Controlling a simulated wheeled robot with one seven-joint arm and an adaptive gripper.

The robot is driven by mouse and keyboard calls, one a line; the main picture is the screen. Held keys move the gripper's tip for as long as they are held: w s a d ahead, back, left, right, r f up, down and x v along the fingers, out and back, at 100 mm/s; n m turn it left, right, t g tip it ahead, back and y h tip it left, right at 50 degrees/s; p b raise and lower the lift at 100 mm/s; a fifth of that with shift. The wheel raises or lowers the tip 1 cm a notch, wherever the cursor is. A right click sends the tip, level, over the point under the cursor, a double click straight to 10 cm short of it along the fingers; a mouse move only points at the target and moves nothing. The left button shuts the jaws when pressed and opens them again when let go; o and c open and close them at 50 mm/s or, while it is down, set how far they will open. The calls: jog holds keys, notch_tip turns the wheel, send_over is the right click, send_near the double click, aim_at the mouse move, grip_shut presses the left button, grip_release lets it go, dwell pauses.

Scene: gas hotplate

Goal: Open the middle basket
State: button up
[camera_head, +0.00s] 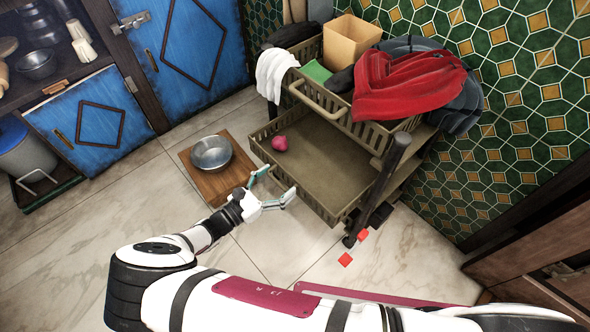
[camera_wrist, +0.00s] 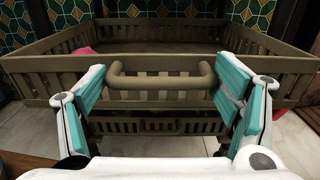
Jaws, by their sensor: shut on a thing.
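The middle basket (camera_head: 330,165) is a slatted olive-brown drawer standing out from under the top basket (camera_head: 330,100). A pink round thing (camera_head: 279,143) lies in it near its left side. In the wrist view the basket's front (camera_wrist: 160,62) fills the upper part, with its bar handle (camera_wrist: 160,82) in the centre. My gripper (camera_head: 279,182) is at the basket's front. The handle is hard to make out in the head view.
A lower basket (camera_wrist: 150,126) shows beneath. A metal bowl (camera_head: 211,153) stands on a wooden board (camera_head: 207,183) left of the gripper. Red pieces (camera_head: 345,259) lie on the floor to the right. A red cloth (camera_head: 405,85) lies over the top basket. Tiled floor in front is mostly clear.

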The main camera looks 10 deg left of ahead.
jog(key=b+v, duration=0.1)
jog(key=v, duration=0.5)
jog(key=shift+d, duration=0.1)
jog(key=o, duration=1.6)
jog(key=shift+r, duration=0.1)
notch_tip(320, 180, up, 10)
